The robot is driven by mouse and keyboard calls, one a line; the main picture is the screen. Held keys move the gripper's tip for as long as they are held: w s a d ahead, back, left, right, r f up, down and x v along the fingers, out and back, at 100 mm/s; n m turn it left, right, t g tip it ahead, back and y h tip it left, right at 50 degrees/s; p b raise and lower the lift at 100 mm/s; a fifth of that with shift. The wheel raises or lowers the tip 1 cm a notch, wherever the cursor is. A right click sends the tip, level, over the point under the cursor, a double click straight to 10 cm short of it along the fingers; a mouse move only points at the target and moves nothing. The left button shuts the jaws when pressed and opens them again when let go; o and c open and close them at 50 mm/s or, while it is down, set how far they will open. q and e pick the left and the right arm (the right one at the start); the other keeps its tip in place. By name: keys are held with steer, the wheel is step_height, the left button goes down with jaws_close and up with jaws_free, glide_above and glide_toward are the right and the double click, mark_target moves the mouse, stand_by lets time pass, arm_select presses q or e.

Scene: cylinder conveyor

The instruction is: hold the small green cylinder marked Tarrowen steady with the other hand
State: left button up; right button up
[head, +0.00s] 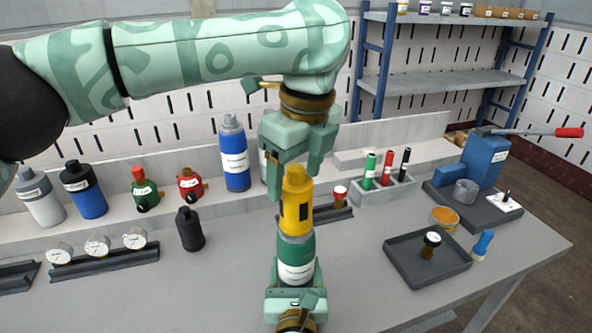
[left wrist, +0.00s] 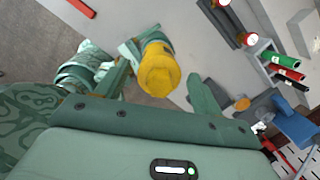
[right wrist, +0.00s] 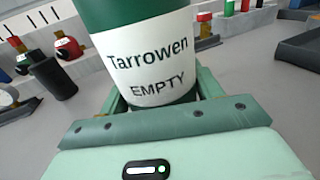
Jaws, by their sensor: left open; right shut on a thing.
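The small green cylinder (head: 297,252) stands upright, and its white label in the right wrist view (right wrist: 148,55) reads "Tarrowen EMPTY". A yellow piece (head: 297,208) with a dark slot sits on its top; it also shows in the left wrist view (left wrist: 158,70). My right gripper (head: 296,283) is shut on the lower part of the cylinder, with a finger on each side. My left gripper (head: 295,180) points down from above, open, its fingers on either side of the yellow piece's top. I cannot tell whether they touch it.
A marker holder (head: 384,192) is behind. The table front is clear.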

arm_select(q)
steer(key=shift+n, duration=0.4)
steer(key=n+g, duration=0.1)
steer(key=n, duration=0.5)
steer(key=shift+f, duration=0.1)
steer(key=shift+f, duration=1.2)
